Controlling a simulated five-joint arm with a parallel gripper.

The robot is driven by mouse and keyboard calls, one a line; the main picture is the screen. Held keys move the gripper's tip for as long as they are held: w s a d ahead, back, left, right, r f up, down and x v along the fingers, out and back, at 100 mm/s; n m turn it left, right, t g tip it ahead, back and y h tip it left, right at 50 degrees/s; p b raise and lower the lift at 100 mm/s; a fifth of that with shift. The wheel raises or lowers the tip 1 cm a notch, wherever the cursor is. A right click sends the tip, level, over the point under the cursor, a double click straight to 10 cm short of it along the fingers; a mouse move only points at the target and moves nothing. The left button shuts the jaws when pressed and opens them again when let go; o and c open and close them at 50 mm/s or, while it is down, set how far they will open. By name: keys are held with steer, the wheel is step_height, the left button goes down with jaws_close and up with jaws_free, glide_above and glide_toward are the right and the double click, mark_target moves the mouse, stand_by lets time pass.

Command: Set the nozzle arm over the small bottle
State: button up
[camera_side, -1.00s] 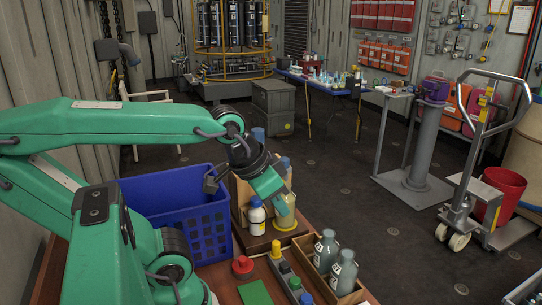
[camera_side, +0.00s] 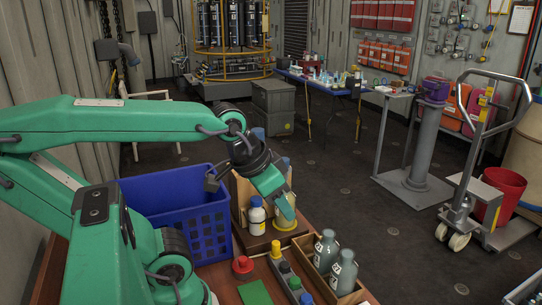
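A small white bottle (camera_side: 257,217) with a blue cap stands upright on a wooden stand (camera_side: 256,244), just left of my gripper. My gripper (camera_side: 287,212) points down and to the right over the stand, in front of a yellowish round piece (camera_side: 286,224). The fingers overlap from this side, so I cannot tell whether they are open or shut or touching anything. A dark bracket-like piece (camera_side: 211,183) sticks out left of my wrist. I cannot make out the nozzle arm for certain; my gripper hides part of the stand.
A blue crate (camera_side: 178,205) stands close on the left. Two grey bottles (camera_side: 342,273) sit in a wooden tray (camera_side: 364,296) at the front right. A red knob (camera_side: 242,266), a green pad (camera_side: 255,293) and a row of small coloured pieces (camera_side: 284,269) lie in front.

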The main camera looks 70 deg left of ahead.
steer(key=shift+o, duration=0.7)
steer(key=shift+w+a+r+n, duration=0.2)
steer(key=shift+w+n, duration=0.05)
steer(key=shift+n, duration=0.05)
steer(key=w+a+r+n+g, duration=0.1)
steer(key=w+a+r+n, duration=0.1)
steer(key=a+n, duration=0.3)
steer(key=w+a+r+n+g, duration=0.1)
steer(key=w+a+n+g, duration=0.1)
steer(key=w+a+n, duration=0.3)
steer(key=w+a+r+n+g, duration=0.2)
steer(key=w+a+n, duration=0.2)
steer(key=a, duration=0.6)
steer(key=shift+r+n, duration=0.3)
steer(key=shift+n, duration=0.9)
steer(key=shift+a+n+g, duration=0.3)
steer(key=shift+a+n, duration=0.1)
steer(key=shift+a, duration=0.2)
steer(key=shift+f, duration=0.1)
steer(key=shift+f, duration=3.9)
jaws_close()
